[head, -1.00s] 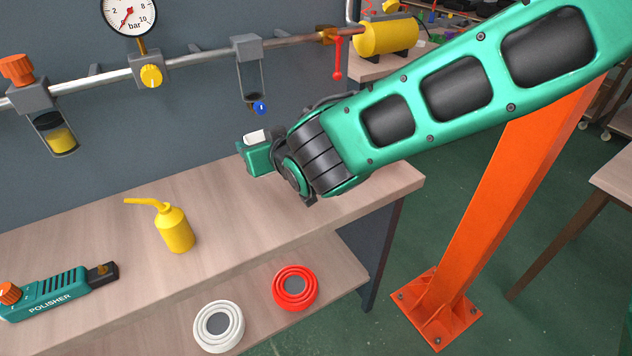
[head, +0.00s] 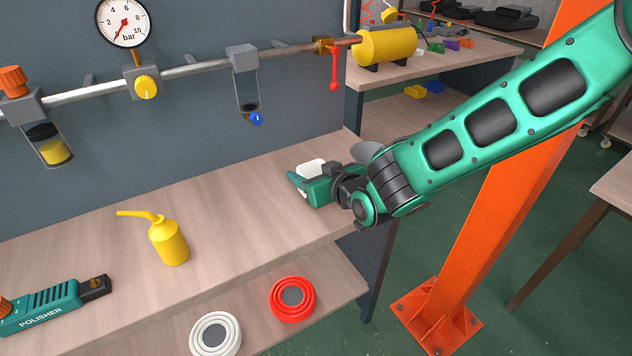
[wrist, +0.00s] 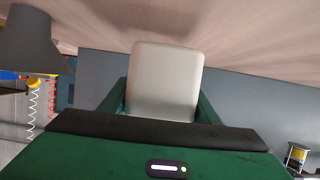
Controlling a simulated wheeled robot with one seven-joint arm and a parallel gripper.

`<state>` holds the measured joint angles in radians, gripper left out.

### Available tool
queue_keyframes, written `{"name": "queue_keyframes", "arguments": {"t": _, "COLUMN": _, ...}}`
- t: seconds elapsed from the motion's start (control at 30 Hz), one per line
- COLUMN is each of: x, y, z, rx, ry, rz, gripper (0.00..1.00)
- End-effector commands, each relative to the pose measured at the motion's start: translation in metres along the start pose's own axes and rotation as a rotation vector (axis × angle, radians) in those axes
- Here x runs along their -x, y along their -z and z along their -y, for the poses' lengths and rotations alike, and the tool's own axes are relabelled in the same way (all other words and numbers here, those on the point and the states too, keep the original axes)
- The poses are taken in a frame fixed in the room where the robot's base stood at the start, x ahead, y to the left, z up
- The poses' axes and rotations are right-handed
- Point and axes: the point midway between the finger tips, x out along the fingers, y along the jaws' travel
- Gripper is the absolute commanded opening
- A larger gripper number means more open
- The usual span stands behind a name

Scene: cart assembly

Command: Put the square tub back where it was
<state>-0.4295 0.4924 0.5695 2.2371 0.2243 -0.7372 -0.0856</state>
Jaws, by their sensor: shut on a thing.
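The square tub (head: 312,167) is white with rounded corners. It also shows in the wrist view (wrist: 165,82), where its pale flat face sits between the two green fingers. My gripper (head: 300,184) is shut on it, above the right end of the wooden bench. My gripper's fingers hide part of the tub in the head view. I cannot tell whether the tub touches the bench top.
A dark grey cone-shaped thing (head: 372,151) stands just behind my wrist, and shows in the wrist view (wrist: 32,45). A yellow oil can (head: 168,241) and a polisher (head: 45,307) are on the bench (head: 225,205). Bench room left of my gripper is clear.

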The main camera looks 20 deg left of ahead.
Motion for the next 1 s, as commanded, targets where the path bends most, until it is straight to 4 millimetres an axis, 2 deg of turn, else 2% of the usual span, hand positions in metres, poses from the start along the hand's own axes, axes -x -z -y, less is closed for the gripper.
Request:
{"name": "queue_keyframes", "arguments": {"t": 0.1, "x": -0.006, "y": -0.018, "z": 0.000, "rx": -0.001, "ry": 0.000, "rz": 0.005, "gripper": 0.17}}
{"name": "queue_keyframes", "arguments": {"t": 0.2, "x": -0.010, "y": -0.026, "z": 0.000, "rx": 0.000, "ry": 0.000, "rz": 0.002, "gripper": 0.17}}
{"name": "queue_keyframes", "arguments": {"t": 0.57, "x": -0.011, "y": -0.029, "z": 0.000, "rx": 0.000, "ry": 0.000, "rz": 0.002, "gripper": 0.17}}
{"name": "queue_keyframes", "arguments": {"t": 0.6, "x": -0.011, "y": -0.028, "z": 0.000, "rx": 0.000, "ry": -0.001, "rz": 0.001, "gripper": 0.65}}
{"name": "queue_keyframes", "arguments": {"t": 0.63, "x": -0.011, "y": -0.028, "z": 0.000, "rx": 0.000, "ry": -0.001, "rz": 0.001, "gripper": 0.73}}
{"name": "queue_keyframes", "arguments": {"t": 1.0, "x": -0.009, "y": -0.025, "z": 0.000, "rx": 0.000, "ry": -0.001, "rz": 0.000, "gripper": 0.75}}
